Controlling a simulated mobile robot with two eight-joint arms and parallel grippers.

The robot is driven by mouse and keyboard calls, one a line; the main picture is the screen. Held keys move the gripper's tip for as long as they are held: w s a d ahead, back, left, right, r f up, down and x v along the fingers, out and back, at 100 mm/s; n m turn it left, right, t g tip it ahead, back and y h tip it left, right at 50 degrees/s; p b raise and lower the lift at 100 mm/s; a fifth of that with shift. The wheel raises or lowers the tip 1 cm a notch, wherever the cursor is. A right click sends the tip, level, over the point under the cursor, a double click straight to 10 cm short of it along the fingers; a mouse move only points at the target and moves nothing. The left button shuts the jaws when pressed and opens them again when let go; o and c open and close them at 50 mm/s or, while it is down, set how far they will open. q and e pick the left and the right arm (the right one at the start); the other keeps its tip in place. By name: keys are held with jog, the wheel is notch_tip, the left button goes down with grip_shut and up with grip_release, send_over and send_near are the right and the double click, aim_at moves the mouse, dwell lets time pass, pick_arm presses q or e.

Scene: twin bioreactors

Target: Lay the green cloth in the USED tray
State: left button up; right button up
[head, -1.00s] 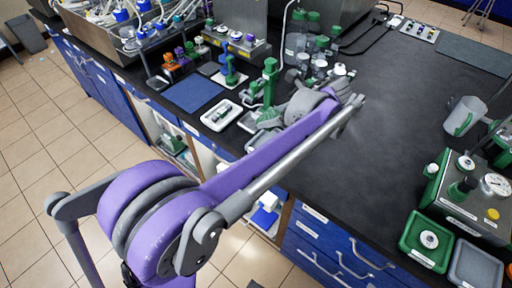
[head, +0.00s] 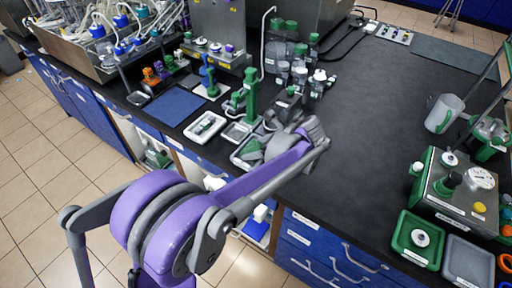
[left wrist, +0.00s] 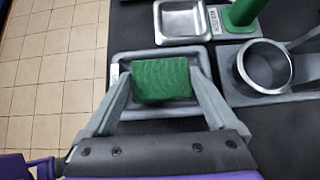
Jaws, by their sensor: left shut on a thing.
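The green cloth (left wrist: 162,78) is a small folded pad in the left wrist view. My left gripper (left wrist: 160,90) is shut on it, with a grey finger at each side. The cloth is over a grey rectangular tray (left wrist: 160,112); I cannot tell whether it touches the tray floor. That tray has a white label at its left rim, too small to read, so I cannot confirm it is the USED tray. In the head view my left gripper (head: 252,150) is at the bench's front edge, and the cloth is hard to make out there. My right gripper is not in view.
A second, shiny tray (left wrist: 180,22) lies just behind. A green post (left wrist: 242,12) and a metal ring holder (left wrist: 264,66) stand at the right. A white tray (head: 206,127) and a blue mat (head: 174,106) lie to the left. The middle of the bench (head: 370,130) is clear.

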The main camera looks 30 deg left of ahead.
pick_arm(q)
jog(key=shift+f, duration=0.15)
jog(key=o, duration=1.1)
jog(key=shift+d+r, duration=0.1)
jog(key=shift+r, duration=0.2)
jog(key=w+v, duration=0.1)
jog(key=v, duration=1)
jog(key=s+d+f+n+t+h, duration=0.1)
jog(key=s+f+n+h, duration=0.3)
jog(key=s+n, duration=0.5)
jog(key=s+d+f+n+t+h, duration=0.1)
jog(key=s+f+n+t+h, duration=0.2)
jog(key=s+n, duration=0.7)
jog(key=s+f+h, duration=0.2)
jog(key=s+f, duration=0.2)
jog(key=shift+d+f+p, duration=0.2)
jog(key=shift+f+p, duration=0.15)
jog(key=shift+p, duration=0.05)
